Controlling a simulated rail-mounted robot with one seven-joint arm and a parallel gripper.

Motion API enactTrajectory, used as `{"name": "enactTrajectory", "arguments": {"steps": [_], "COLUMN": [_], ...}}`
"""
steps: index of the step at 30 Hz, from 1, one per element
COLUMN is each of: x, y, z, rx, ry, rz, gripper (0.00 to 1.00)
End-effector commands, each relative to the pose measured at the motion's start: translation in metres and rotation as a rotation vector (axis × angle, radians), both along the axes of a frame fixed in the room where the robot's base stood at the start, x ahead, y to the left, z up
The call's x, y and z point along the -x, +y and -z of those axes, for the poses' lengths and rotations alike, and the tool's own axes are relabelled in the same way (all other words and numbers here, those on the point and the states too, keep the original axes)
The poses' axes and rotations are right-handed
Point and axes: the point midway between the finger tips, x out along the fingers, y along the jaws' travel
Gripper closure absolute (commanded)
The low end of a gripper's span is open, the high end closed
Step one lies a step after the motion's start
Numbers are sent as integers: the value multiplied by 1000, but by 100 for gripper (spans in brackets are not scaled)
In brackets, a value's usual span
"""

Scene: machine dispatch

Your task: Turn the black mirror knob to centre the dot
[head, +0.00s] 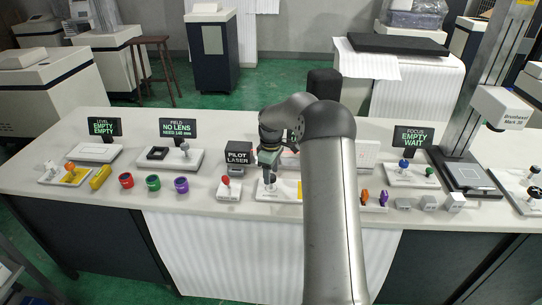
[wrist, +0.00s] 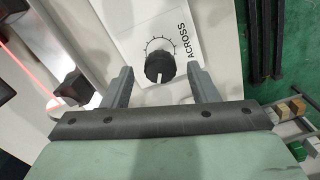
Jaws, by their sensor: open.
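A black round knob (wrist: 160,67) with a white pointer line sits on a white panel (wrist: 205,12) marked ACROSS, with a tick scale around it. My gripper (wrist: 161,74) is open, with one finger on each side of this knob and a visible gap to both; whether the tips reach its depth is unclear. A second dark knob-like part (wrist: 74,88) is at the left, partly hidden by my finger. In the head view my gripper (head: 268,174) points down over the white panel at the bench middle, and my arm hides much there. I cannot make out the dot.
A red beam line (wrist: 30,68) crosses the left of the wrist view. In the head view, the PILOT LASER box (head: 238,155) and a red-knobbed unit (head: 226,183) stand just left of my gripper. Coloured rings (head: 153,183) lie farther left; a FOCUS station (head: 412,172) is right.

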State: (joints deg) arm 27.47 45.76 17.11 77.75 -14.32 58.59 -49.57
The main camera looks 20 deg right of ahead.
Motion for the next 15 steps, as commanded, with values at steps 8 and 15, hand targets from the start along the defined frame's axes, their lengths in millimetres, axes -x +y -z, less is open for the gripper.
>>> {"name": "enactTrajectory", "arguments": {"steps": [8, 15], "x": [-1, -1], "y": [0, 0], "z": [-56, -115], "rx": [2, 2], "ry": [-7, -6], "rz": [-1, 0], "gripper": [46, 46]}}
